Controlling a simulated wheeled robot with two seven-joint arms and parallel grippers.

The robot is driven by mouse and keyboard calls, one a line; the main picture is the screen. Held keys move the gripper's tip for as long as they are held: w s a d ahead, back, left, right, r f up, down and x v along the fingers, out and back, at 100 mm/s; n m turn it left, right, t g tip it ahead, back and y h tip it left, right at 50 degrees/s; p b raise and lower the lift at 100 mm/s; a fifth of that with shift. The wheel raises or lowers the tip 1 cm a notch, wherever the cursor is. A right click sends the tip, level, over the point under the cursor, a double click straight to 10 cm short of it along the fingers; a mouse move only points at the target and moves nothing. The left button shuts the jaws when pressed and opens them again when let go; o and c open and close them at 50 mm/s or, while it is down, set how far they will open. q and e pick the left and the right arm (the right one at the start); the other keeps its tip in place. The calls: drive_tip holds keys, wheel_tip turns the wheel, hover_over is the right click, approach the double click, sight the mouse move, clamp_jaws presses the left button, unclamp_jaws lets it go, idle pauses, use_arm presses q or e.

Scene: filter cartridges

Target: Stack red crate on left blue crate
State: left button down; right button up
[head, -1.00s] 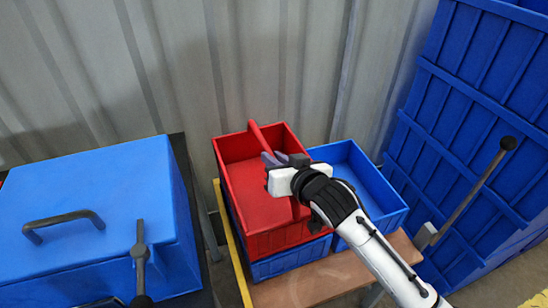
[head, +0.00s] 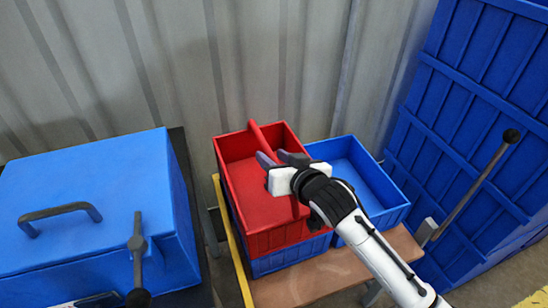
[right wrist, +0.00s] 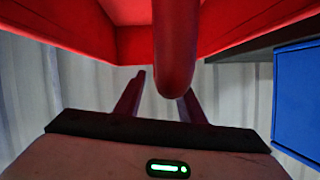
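The red crate (head: 275,241) sits upright on the left blue crate (head: 290,261), which shows only as a strip below it. They look roughly lined up. The crate's red handle (head: 257,134) arches over its top. My right gripper (head: 273,157) is at the handle with its fingers spread. In the right wrist view the handle (right wrist: 174,50) passes close to the open fingers; I cannot tell whether it touches one. A small white and dark part at the bottom left edge of the head view may be my left gripper (head: 95,301); its fingers cannot be made out.
A second blue crate (head: 377,220), open and empty, stands close to the right on the same brown bench (head: 310,286). A blue box (head: 90,190) with a dark handle is at left. A tall ribbed blue container (head: 465,110) is at right. A corrugated wall (head: 280,60) stands behind.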

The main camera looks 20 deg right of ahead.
drive_tip(key=shift+s+f, duration=0.1)
drive_tip(key=shift+f, duration=0.2)
drive_tip(key=v, duration=1)
drive_tip(key=shift+r+p, duration=0.3)
drive_tip(key=shift+p, duration=0.05)
drive_tip(key=shift+s, duration=0.1)
